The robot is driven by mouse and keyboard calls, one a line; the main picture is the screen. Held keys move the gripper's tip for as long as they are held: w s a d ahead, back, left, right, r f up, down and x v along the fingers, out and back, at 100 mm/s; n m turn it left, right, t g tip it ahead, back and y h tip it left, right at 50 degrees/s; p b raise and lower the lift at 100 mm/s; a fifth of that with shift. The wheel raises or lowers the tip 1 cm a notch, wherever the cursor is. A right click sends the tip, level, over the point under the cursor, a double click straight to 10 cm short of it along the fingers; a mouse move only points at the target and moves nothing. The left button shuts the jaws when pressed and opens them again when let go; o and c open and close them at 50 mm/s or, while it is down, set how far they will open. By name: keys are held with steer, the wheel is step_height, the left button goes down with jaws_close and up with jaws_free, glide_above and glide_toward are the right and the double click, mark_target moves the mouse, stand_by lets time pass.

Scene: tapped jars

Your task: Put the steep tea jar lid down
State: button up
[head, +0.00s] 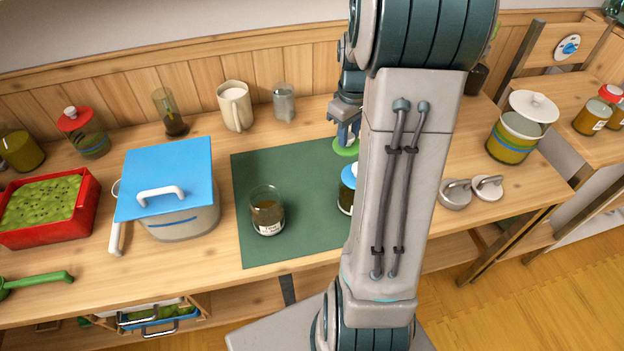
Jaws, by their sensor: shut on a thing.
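My gripper (347,136) points down over the back right part of the dark green mat (245,180). It is shut on a bright green lid (341,149), low over the mat. I cannot tell whether the lid touches the surface. An open glass jar (267,213) with dark content and a white label stands upright on the mat, front left of the lid. Another jar (346,193) with a blue lid stands on the mat, partly hidden behind my arm. My arm also hides the mat's right side.
A pot with a blue square cover (165,180) stands left of the mat. A cream mug (236,107) and glasses stand behind it. A red box (88,205) is at the far left. The mat's middle is clear.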

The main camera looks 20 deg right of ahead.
steer(key=w+a+f, duration=0.2)
steer(key=a, duration=0.1)
steer(key=w+a+f+p, duration=0.1)
steer(key=w+a+f, duration=0.1)
steer(key=w, duration=0.1)
steer(key=w+a+f, duration=0.2)
steer(key=a, duration=0.1)
steer(key=shift+w+a+f+p, duration=0.15)
steer(key=shift+a+f+p, duration=0.05)
steer(key=shift+a+p, duration=0.1)
steer(key=shift+f+p, duration=0.3)
steer(key=shift+f, duration=1.8)
steer(key=shift+f, duration=0.2)
steer(key=o, duration=1)
steer(key=shift+c, duration=0.2)
steer(key=shift+r, duration=0.1)
